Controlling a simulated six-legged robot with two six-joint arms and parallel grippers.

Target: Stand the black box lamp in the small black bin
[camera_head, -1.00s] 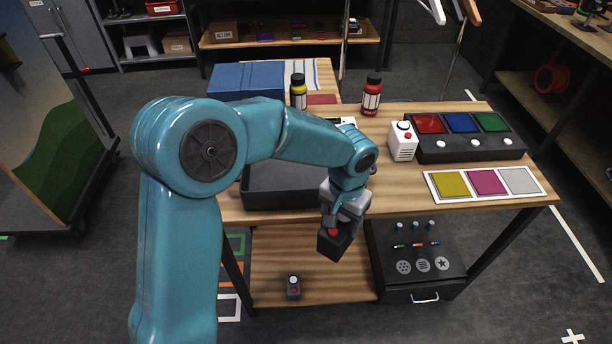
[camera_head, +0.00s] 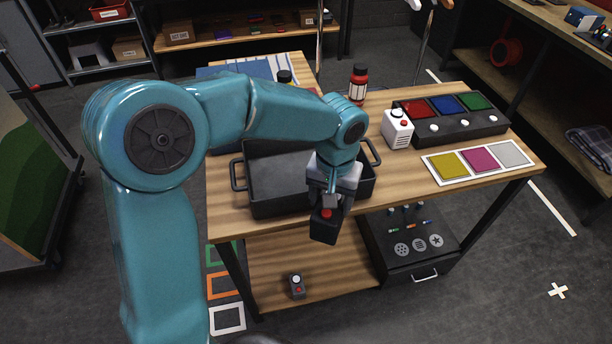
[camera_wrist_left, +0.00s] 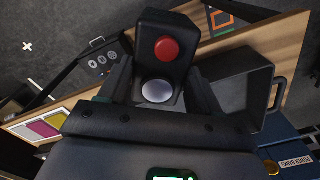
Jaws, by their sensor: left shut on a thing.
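The black box lamp (camera_head: 324,229), a dark box with a red button and a pale dome, is in my left gripper (camera_head: 330,200). In the left wrist view the lamp (camera_wrist_left: 167,28) sits between the two fingers of the gripper (camera_wrist_left: 163,88), dome toward the wrist. The gripper is shut on it, in front of the bin near the table's front edge. The small black bin (camera_head: 280,204) has side handles and stands on the table; it also shows in the left wrist view (camera_wrist_left: 268,95). My arm hides part of it; the visible inside looks empty. My right gripper is not in view.
Red and dark-capped bottles (camera_head: 358,85) stand behind. A small grey box lamp (camera_head: 297,286) is on the lower shelf. Coloured pads (camera_head: 476,163) lie front right.

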